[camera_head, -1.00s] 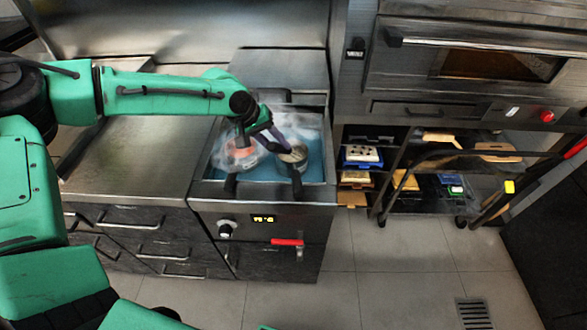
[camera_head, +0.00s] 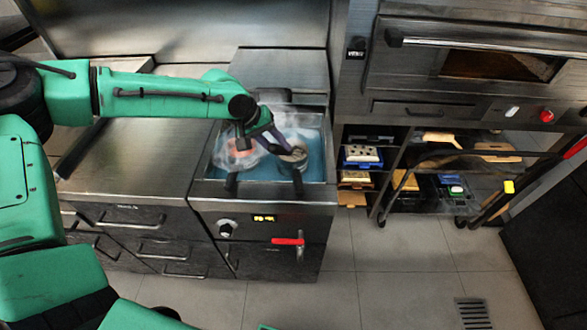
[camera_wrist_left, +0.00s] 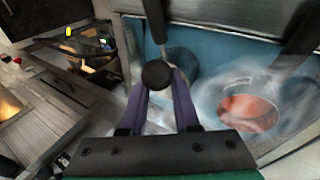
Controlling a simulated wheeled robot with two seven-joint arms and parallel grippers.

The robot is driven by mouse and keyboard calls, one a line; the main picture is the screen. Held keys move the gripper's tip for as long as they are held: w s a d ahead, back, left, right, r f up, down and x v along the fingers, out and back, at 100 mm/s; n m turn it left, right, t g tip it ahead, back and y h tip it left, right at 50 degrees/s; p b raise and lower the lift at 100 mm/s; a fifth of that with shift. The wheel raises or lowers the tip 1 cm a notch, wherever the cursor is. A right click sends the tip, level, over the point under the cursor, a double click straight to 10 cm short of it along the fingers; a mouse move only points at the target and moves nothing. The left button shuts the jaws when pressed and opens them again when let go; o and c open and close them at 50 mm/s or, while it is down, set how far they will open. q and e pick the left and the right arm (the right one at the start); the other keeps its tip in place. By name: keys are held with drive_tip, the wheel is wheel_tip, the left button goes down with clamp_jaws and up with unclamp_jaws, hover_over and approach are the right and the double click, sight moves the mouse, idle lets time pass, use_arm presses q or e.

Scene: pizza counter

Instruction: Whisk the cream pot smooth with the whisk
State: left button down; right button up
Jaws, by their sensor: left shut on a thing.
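My left gripper (camera_head: 284,148) reaches in from the left over the blue-watered bath and is shut on the whisk. In the left wrist view, the whisk's round black handle end (camera_wrist_left: 157,74) sits between the two purple fingers. The rest of the whisk is mostly hidden. The cream pot (camera_head: 297,159) stands in the right part of the bath, just under the gripper, its black handle toward the front. Its contents are too small and blurred to judge. My right gripper is out of view.
A second pot with red contents (camera_head: 240,147) stands left of the cream pot, also with a black handle toward the front. Steam blurs the bath (camera_head: 262,189). Bare steel counter (camera_head: 140,150) lies to the left. An oven (camera_head: 480,70) and shelves stand to the right.

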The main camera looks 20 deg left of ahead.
use_arm(q)
drive_tip(key=shift+w+a, duration=0.1)
drive_tip(key=shift+a, duration=0.2)
drive_tip(key=shift+a+f+p, duration=0.1)
drive_tip(key=shift+a+p, duration=0.05)
drive_tip(key=shift+p, duration=0.15)
drive_tip(key=shift+a, duration=0.3)
drive_tip(key=shift+d, duration=0.1)
drive_tip(key=shift+s+r+p, duration=0.35)
drive_tip(key=shift+r+p, duration=0.2)
drive_tip(key=s+a+r+p, duration=0.1)
drive_tip(key=s+r+p, duration=0.6)
drive_tip(key=p, duration=0.1)
drive_tip(key=shift+a+p, duration=0.4)
